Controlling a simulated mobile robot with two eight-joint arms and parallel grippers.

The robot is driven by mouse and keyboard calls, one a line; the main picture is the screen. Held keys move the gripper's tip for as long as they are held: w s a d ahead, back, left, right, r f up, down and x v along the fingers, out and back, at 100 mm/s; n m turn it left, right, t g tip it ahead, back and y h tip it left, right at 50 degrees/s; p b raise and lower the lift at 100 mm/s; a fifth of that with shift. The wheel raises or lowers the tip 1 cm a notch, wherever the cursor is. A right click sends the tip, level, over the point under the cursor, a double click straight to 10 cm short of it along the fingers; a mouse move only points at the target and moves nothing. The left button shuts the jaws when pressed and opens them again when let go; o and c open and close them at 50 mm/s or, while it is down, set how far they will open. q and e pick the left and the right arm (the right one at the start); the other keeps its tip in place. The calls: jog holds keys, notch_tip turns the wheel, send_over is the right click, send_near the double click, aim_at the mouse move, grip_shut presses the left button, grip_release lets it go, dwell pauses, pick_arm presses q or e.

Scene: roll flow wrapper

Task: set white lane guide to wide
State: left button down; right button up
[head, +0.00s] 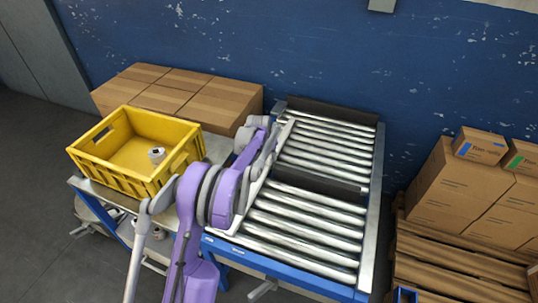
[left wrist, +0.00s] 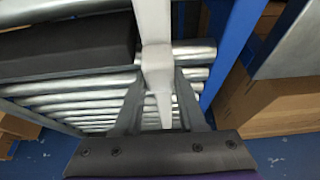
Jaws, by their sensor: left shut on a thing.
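The white lane guide (head: 258,186) is a pale bar along the left side of the roller conveyor (head: 372,222), partly hidden behind my purple arm in the head view. In the left wrist view the white lane guide (left wrist: 155,30) runs down between my fingers and narrows toward its end. My left gripper (left wrist: 160,84) is shut on it, one finger on each side. In the head view my left gripper (head: 268,146) is over the conveyor's left side, its fingertips mostly hidden. My right gripper is not in view.
A dark bar (head: 318,181) crosses the rollers mid-length. A yellow crate (head: 118,178) with a small white roll (head: 157,155) stands left of my arm. Cardboard boxes (head: 195,98) are behind it. More boxes (head: 452,190) sit on a pallet at right. The near rollers are clear.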

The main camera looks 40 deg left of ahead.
pick_arm(q)
jog(key=s+a, duration=0.1)
jog(key=a, duration=0.2)
jog(key=s+a, duration=0.1)
jog(key=a, duration=0.4)
jog(key=shift+s+a+p, duration=0.35)
jog(key=shift+s, duration=0.05)
jog(key=shift+a, duration=0.15)
jog(key=shift+c, duration=2.4)
grip_release()
jog(key=shift+s+a, duration=0.1)
jog(key=shift+a, duration=0.05)
jog(key=shift+r, duration=0.15)
jog(key=p+v, duration=0.1)
jog(key=v, duration=0.9)
jog(key=shift+r, duration=0.25)
jog(key=shift+s+d, duration=0.1)
jog(key=shift+d, duration=0.1)
